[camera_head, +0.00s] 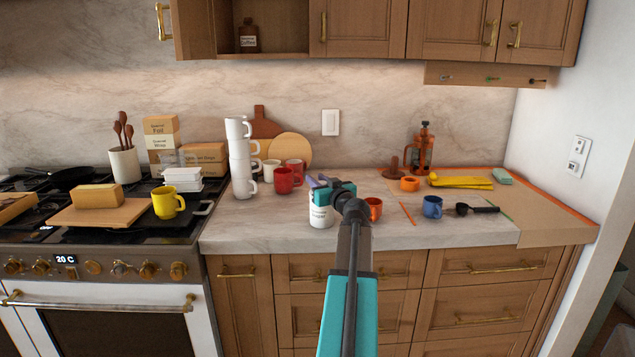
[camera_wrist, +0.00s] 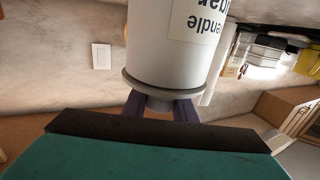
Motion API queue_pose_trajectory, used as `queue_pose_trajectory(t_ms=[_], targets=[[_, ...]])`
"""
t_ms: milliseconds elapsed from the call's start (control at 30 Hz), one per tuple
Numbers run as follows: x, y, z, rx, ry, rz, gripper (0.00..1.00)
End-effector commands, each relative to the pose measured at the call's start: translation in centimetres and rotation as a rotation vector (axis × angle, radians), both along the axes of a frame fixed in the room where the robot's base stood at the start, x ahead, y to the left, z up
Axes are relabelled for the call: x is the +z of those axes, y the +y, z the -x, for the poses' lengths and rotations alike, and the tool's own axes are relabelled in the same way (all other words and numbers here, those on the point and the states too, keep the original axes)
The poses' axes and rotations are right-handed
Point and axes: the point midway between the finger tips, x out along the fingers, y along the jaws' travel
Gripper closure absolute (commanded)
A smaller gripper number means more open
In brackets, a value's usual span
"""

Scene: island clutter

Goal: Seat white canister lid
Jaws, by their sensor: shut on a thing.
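The white canister (camera_head: 321,214) stands upright on the counter, near its front edge. In the wrist view the canister (camera_wrist: 175,45) fills the top middle, with its printed label upside down. Its lid (camera_wrist: 158,93) is a pale disc with a darker rim, at the canister's mouth. I cannot tell whether it is fully seated or level. My gripper (camera_wrist: 160,106) is shut on the lid's knob, with purple fingers on both sides. In the head view my gripper (camera_head: 318,182) is just above the canister and hides its top.
Red mugs (camera_head: 284,181) and a tall stack of white mugs (camera_head: 240,160) stand left of the canister. An orange mug (camera_head: 374,208) is close on its right, then a blue mug (camera_head: 432,207) and a black scoop (camera_head: 476,209). The stove is at the left.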

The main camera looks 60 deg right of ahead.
Motion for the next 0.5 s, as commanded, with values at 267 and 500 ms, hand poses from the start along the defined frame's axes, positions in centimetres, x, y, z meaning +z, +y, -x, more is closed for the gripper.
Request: queue_pose_trajectory(t_ms=[267,500], targets=[[-0.25,0.00,0.00,0.000,0.000,0.000,0.68],[-0.24,0.00,0.00,0.000,0.000,0.000,0.53]])
